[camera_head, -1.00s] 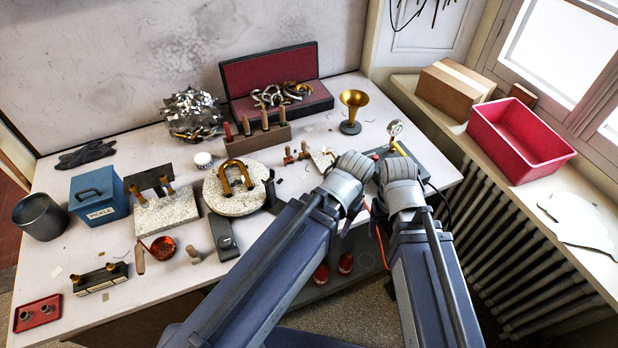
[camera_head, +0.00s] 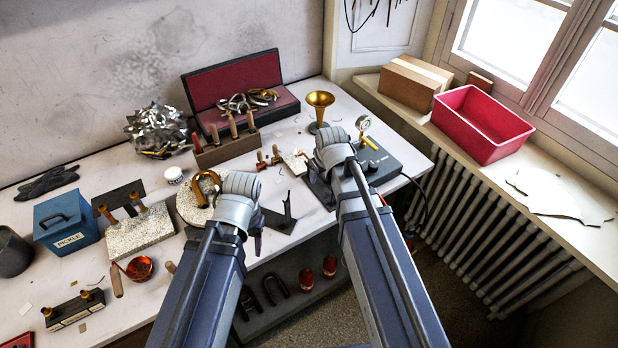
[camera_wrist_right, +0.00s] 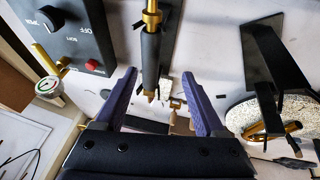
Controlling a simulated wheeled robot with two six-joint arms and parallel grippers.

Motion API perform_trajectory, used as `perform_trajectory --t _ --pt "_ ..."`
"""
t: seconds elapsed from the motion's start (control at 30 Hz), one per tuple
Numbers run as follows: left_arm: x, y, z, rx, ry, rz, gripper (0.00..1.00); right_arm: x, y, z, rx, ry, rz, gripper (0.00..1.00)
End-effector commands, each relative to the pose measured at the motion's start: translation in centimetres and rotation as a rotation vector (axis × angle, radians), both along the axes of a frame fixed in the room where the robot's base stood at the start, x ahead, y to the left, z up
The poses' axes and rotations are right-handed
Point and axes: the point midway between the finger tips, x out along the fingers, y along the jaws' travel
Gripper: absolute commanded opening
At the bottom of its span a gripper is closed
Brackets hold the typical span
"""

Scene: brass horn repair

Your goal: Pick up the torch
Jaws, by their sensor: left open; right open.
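In the right wrist view, what looks like the torch (camera_wrist_right: 151,45) is a slim rod with a black sleeve and brass ends. It points down the picture, its brass tip between my right gripper's fingertips (camera_wrist_right: 158,77). Those blue fingers are open on either side of it, and no grip shows. In the head view the torch and the right fingers are hidden behind my right wrist, beside the dark control box (camera_head: 383,165). My left gripper (camera_head: 258,242) is open and apart from it, over the bench's front edge, partly hidden by its wrist.
The control box also shows in the wrist view (camera_wrist_right: 72,38), with a gauge (camera_wrist_right: 48,88) near it. A black stand (camera_wrist_right: 268,60) stands right of the torch. A brass bell (camera_head: 320,103) and a tool block (camera_head: 228,147) are behind. A red bin (camera_head: 482,124) is on the sill.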

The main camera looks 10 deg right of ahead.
Motion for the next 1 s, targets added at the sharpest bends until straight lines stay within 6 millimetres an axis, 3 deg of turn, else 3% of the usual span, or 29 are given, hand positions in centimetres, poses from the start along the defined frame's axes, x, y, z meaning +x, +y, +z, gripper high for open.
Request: perform_trajectory --t 0.13,0.27,0.53,0.77,1.0 --pt "0.0 0.0 -0.2 0.0 0.0 0.0 0.53 1.0 -1.1 0.0 -0.006 -0.027 0.002 0.72" --pt "0.0 0.0 -0.4 0.0 0.0 0.0 0.53 1.1 -1.1 -0.2 -0.006 -0.028 0.003 0.72" --pt "0.0 0.0 -2.6 0.0 0.0 0.0 0.53 2.1 -1.2 -2.4 -0.006 -0.027 0.002 0.72" --pt "0.0 0.0 -2.8 0.0 0.0 0.0 0.53 2.4 -1.2 -2.5 -0.006 -0.027 0.002 0.72" --pt "0.0 0.0 -5.1 0.0 0.0 0.0 0.53 4.4 -1.4 -4.9 -0.006 -0.027 0.002 0.72"
